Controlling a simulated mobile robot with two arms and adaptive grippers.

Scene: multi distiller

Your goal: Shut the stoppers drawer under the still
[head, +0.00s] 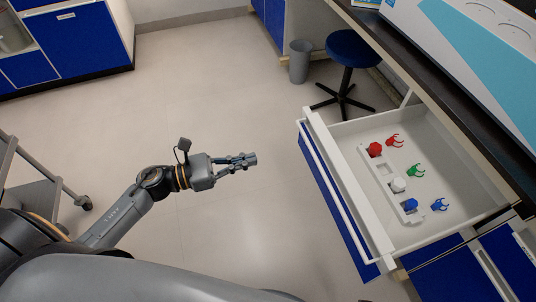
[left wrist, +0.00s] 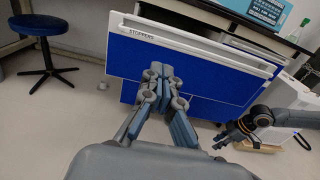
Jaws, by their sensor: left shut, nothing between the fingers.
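The stoppers drawer (head: 322,176) is pulled open at the right of the head view, and its white inside shows. Its blue front with a white top rail and a STOPPERS label (left wrist: 142,36) fills the middle of the left wrist view. My left gripper (head: 252,160) is shut and empty, over the floor to the left of the drawer front, with a gap between them. In the left wrist view its fingers (left wrist: 167,70) point towards the blue front. My right gripper (left wrist: 221,142) shows dark and small at the right of the left wrist view; its fingers are unclear.
The drawer holds a white rack (head: 386,172) with red, white and blue stoppers, and red, green and blue clips beside it. A blue stool (head: 352,48) and a grey bin (head: 300,62) stand beyond the drawer. The floor around my left gripper is clear.

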